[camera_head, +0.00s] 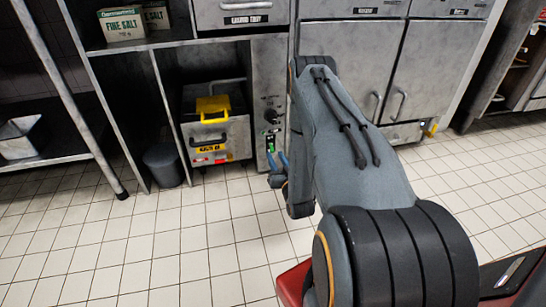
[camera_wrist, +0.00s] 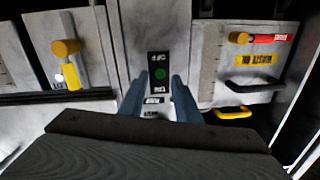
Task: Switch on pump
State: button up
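In the head view, the green button (camera_head: 270,147) is low on the narrow panel beside the yellow-handled unit. My gripper (camera_wrist: 160,84) has two blue-grey fingers, apart, with nothing between them. In the head view, my gripper (camera_head: 277,160) is just in front of the panel by the button. I cannot tell whether a fingertip touches it.
A dark knob (camera_head: 270,115) is above the button. A unit with a yellow handle (camera_head: 212,107) stands to its left. In the wrist view, a yellow lever (camera_wrist: 70,62) is at left and a black handle (camera_wrist: 254,84) at right. The tiled floor (camera_head: 170,240) is clear.

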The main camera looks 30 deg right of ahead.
aim_at(273, 152)
jog(key=shift+b+x, duration=0.6)
jog(key=shift+x, duration=1.1)
grip_shut()
